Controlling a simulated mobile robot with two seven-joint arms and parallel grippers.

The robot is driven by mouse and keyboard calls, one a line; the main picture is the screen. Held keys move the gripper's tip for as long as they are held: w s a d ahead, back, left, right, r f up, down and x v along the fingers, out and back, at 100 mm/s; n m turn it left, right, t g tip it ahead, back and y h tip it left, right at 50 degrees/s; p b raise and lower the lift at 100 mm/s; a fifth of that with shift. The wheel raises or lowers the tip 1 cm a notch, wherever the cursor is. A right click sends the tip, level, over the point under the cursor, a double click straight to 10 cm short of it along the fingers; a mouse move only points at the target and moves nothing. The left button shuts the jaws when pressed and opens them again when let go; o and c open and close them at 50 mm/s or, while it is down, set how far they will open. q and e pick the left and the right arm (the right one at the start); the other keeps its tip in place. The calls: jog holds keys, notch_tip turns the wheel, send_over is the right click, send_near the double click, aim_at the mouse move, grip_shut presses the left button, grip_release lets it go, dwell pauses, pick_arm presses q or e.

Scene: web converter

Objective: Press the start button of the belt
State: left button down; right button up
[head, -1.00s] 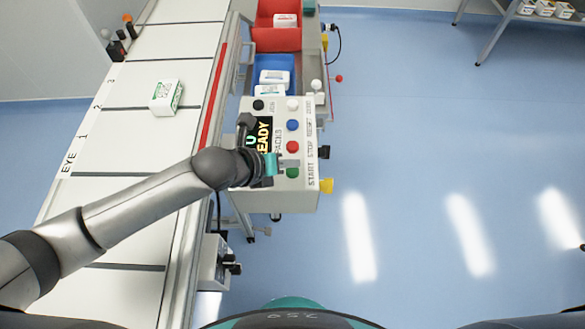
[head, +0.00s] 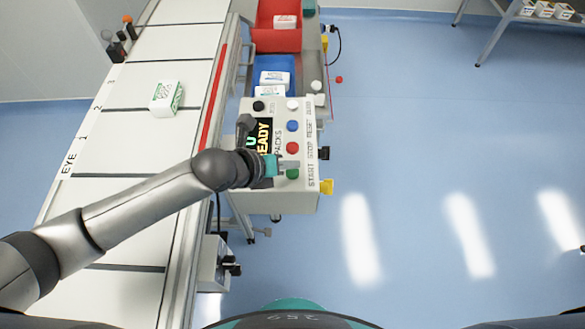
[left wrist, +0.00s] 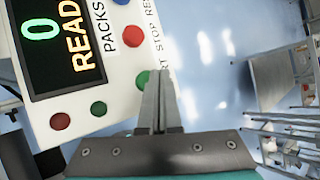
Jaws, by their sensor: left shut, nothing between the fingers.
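The control box (head: 275,201) stands beside the belt (head: 126,145), with a dark display reading READY and a column of buttons. The green start button (head: 292,174) is the lowest, by the word START; it also shows in the left wrist view (left wrist: 142,80), partly hidden by my fingers. The red stop button (head: 292,148) is above it. My left gripper (head: 291,163) is shut and empty, its fingertips over the box face close to the green button. In the left wrist view the fingers (left wrist: 160,82) overlap its right side; I cannot tell whether they touch it. My right gripper is not in view.
Blue (head: 293,125) and white (head: 292,104) buttons sit above the red one. A small carton (head: 166,97) lies on the belt. Red (head: 276,39) and blue (head: 265,65) bins with packs stand behind the box. The floor to the right is clear.

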pick_arm(q)
jog(key=shift+f, duration=0.1)
dwell(0.7)
jog(key=shift+f, duration=0.35)
